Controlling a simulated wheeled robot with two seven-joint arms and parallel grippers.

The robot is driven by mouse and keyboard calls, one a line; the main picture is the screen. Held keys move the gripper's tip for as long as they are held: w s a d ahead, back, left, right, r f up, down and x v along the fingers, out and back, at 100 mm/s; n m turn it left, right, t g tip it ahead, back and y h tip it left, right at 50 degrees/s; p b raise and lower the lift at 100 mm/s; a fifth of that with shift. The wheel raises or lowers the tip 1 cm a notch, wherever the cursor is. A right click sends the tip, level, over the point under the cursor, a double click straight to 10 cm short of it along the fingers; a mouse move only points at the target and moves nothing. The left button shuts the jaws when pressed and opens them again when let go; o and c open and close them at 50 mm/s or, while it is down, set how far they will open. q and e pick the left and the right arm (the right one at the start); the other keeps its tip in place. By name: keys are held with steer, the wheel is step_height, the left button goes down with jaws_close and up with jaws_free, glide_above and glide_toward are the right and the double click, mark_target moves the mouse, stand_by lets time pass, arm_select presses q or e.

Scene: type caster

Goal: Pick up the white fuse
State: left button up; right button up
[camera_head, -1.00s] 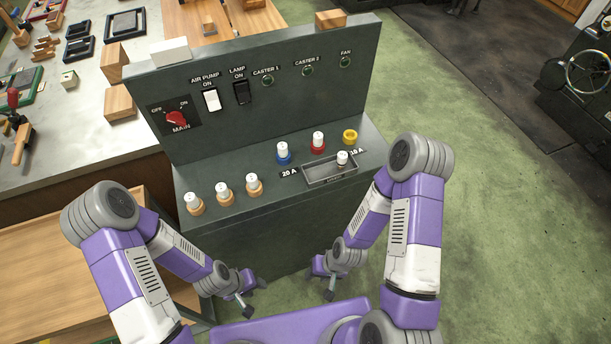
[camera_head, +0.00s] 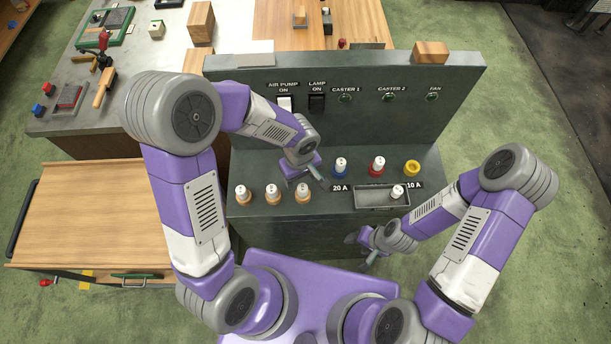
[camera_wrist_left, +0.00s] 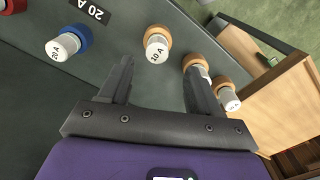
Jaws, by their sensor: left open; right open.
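Several white fuses are on the console. One white fuse (camera_head: 397,191) is in the grey tray (camera_head: 368,206) near the 10 A label. Three stand in orange sockets at left, the rightmost (camera_head: 302,190) closest to my left gripper. It shows as a 10 A fuse (camera_wrist_left: 157,46) ahead of the jaws in the left wrist view. Others stand in a blue socket (camera_head: 340,174) and a red socket (camera_head: 376,171). My left gripper (camera_head: 309,180) is open and empty above the console ledge. My right gripper (camera_head: 360,253) is open, low in front of the console.
The yellow socket (camera_head: 412,168) is empty. The console's upright panel (camera_head: 385,122) with switches stands behind the ledge. A wooden block (camera_head: 431,52) sits on its top. A wooden cart (camera_head: 95,212) is at left, and a cluttered workbench (camera_head: 150,62) is behind it.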

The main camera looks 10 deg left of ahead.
mark_target(303, 187)
arm_select(q)
steer(key=f, duration=0.7)
steer(key=shift+d+f, duration=0.1)
steer(key=shift+d, duration=0.15)
steer(key=shift+w, duration=0.1)
steer(key=c, duration=1.1)
